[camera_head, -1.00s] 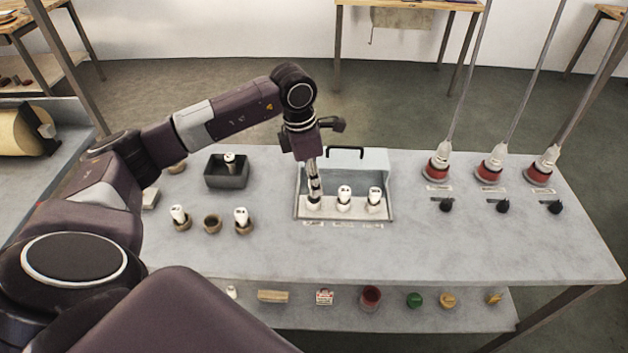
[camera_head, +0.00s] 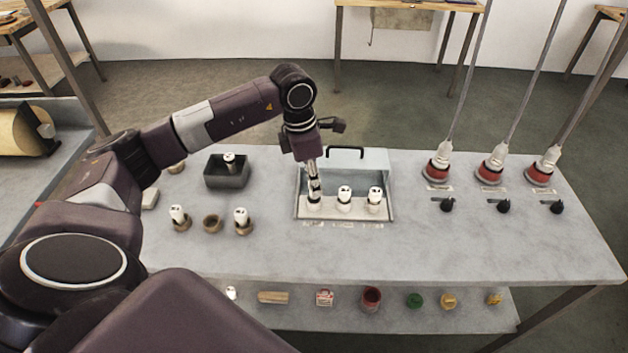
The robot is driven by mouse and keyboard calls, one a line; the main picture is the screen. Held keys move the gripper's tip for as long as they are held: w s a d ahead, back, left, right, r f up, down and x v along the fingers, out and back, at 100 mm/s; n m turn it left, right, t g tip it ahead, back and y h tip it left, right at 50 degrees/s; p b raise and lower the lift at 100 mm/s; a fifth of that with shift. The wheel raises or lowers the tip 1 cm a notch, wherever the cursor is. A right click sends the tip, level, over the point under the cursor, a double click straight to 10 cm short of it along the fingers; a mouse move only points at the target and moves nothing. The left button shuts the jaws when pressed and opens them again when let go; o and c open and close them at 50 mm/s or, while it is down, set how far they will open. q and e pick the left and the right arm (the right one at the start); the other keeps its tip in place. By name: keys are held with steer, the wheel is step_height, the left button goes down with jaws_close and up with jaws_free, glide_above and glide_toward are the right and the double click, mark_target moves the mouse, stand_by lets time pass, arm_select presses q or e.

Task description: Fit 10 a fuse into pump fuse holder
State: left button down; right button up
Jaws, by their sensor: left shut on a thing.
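The fuse box (camera_head: 301,180) is a pale tray with a black handle at the back of the bench. Three white fuses stand in its row of holders: the middle one (camera_head: 344,193) and right one (camera_head: 375,194) are free of my gripper. My left gripper (camera_head: 315,192) points down and is shut on the leftmost fuse (camera_head: 314,199), at the left holder. The fingers hide most of that fuse, and I cannot tell how deep it sits. My right gripper is not in view.
Left of the box, white fuses stand in round cups (camera_head: 180,218) (camera_head: 242,222), with an empty cup (camera_head: 212,224) between. A dark grey bin (camera_head: 227,174) holds another. Three red lamps (camera_head: 437,172) and black switches (camera_head: 447,205) are at right. The bench front (camera_head: 400,250) is clear.

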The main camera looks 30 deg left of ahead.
arm_select(q)
steer(key=shift+f+b, duration=1.3)
steer(key=shift+f, duration=0.4)
steer(key=c, duration=1.7)
jaws_free()
steer(key=shift+o, duration=0.2)
steer(key=shift+r, duration=0.2)
step_height(320, 180, up, 12)
steer(key=s+a, duration=0.1)
steer(key=shift+s+a+f, duration=0.15)
steer(key=shift+f, duration=0.1)
steer(key=shift+f, duration=0.1)
